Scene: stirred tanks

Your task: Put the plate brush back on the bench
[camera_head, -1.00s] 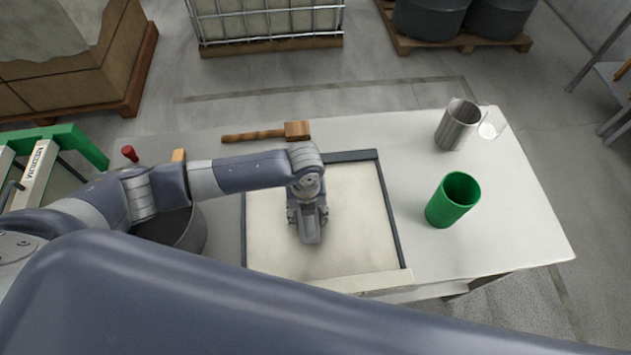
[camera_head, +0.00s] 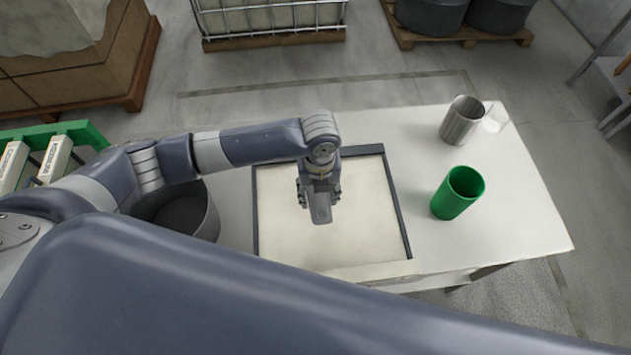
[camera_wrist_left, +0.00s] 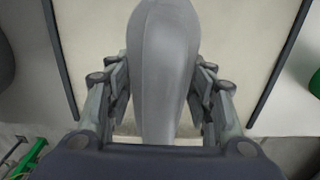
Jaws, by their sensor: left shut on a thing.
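My left gripper (camera_head: 319,190) points down over the cream filter plate (camera_head: 365,235) on the bench (camera_head: 510,215). It is shut on a smooth grey thing, which I take to be the plate brush (camera_head: 321,208). In the left wrist view the brush (camera_wrist_left: 163,60) sits between the two fingers of the gripper (camera_wrist_left: 162,100), long and rounded; no bristles show. I cannot tell whether its underside touches the plate. My right gripper is out of view.
A dark round tub (camera_head: 190,215) is left of the plate, partly behind my arm. The bench's right edge is free.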

